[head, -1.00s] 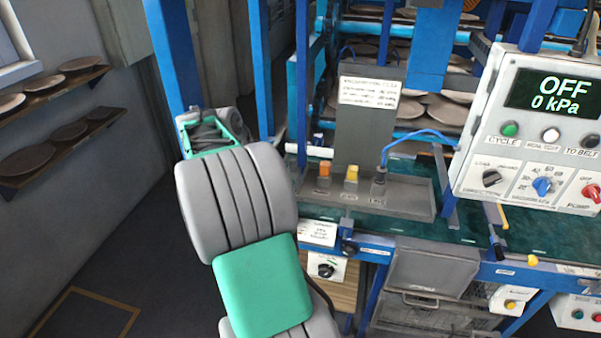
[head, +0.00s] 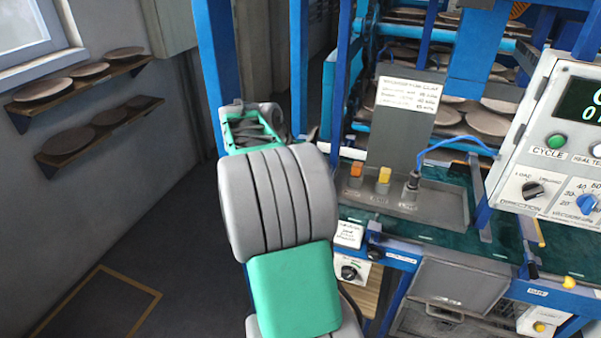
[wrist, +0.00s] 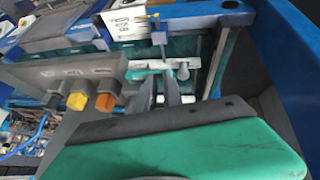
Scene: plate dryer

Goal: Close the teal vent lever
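A small teal piece (wrist: 138,74), which looks like the vent lever, shows in the wrist view beside a pale pipe fitting (wrist: 178,64). My gripper (wrist: 160,80) reaches toward it with two grey fingers. A gap shows between the fingers, and their tips are close to the teal piece and the fitting. I cannot tell whether they touch it. Nothing is seen held. In the head view my green and grey arm stands in front, and the fingertips and lever are hidden or too small to tell. A short piece of white pipe (head: 350,152) shows right of my wrist.
A grey tray (head: 440,212) with orange and yellow knobs and a sign plate stands right of my arm. A control box (head: 560,140) is at the far right. A blue post (head: 222,60) rises close to my wrist. Plate shelves (head: 90,85) hang on the left wall.

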